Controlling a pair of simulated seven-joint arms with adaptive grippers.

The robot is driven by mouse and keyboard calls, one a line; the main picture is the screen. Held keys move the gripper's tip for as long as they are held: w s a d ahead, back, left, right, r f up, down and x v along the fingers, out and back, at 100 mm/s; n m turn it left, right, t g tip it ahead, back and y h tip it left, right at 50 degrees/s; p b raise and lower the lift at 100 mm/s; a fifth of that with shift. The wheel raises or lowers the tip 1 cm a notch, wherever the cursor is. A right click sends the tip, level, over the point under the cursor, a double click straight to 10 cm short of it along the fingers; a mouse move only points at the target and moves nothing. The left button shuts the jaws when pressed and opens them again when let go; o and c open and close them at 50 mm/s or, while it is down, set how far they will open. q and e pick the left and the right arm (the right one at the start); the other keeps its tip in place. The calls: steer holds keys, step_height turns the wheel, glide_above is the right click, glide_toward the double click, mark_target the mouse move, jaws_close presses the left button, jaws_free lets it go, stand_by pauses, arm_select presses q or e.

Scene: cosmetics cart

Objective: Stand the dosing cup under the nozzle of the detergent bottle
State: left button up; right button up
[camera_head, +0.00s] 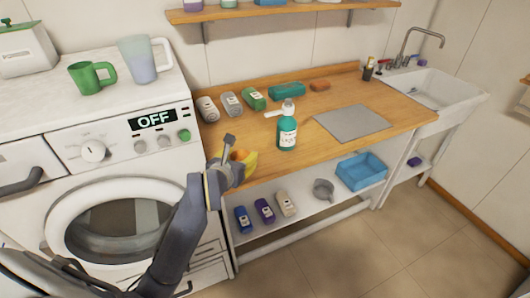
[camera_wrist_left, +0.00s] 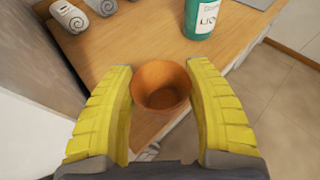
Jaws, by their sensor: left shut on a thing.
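The detergent bottle (camera_head: 287,133) is teal with a white label and a white pump top. It stands upright on the wooden counter, its nozzle (camera_head: 272,114) pointing left. The lower part of the bottle (camera_wrist_left: 204,18) also shows at the top of the left wrist view. The dosing cup (camera_wrist_left: 161,86) is orange-brown and empty, its opening towards the wrist camera. My left gripper (camera_wrist_left: 163,95) is shut on it with yellow fingers on both sides. In the head view, the gripper (camera_head: 247,161) is at the counter's front left, and the cup is mostly hidden. My right gripper is out of view.
A grey mat (camera_head: 352,123) lies right of the detergent bottle. The washing machine (camera_head: 120,160) borders the counter on the left. The counter between gripper and bottle looks clear.

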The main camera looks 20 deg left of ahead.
arm_select(q)
steer(key=shift+s+d+f+m+h, duration=0.4)
steer(key=shift+s+d+h, duration=0.1)
steer(key=shift+s+d, duration=0.2)
steer(key=shift+w+d, duration=0.1)
steer(key=shift+d, duration=0.05)
steer(key=w, duration=1.7)
steer(key=shift+w, duration=0.1)
steer(key=shift+f, duration=1.8)
steer(key=shift+f, duration=0.2)
steer(key=o, duration=0.9)
steer(key=shift+o, duration=0.2)
steer(key=shift+r, duration=0.1)
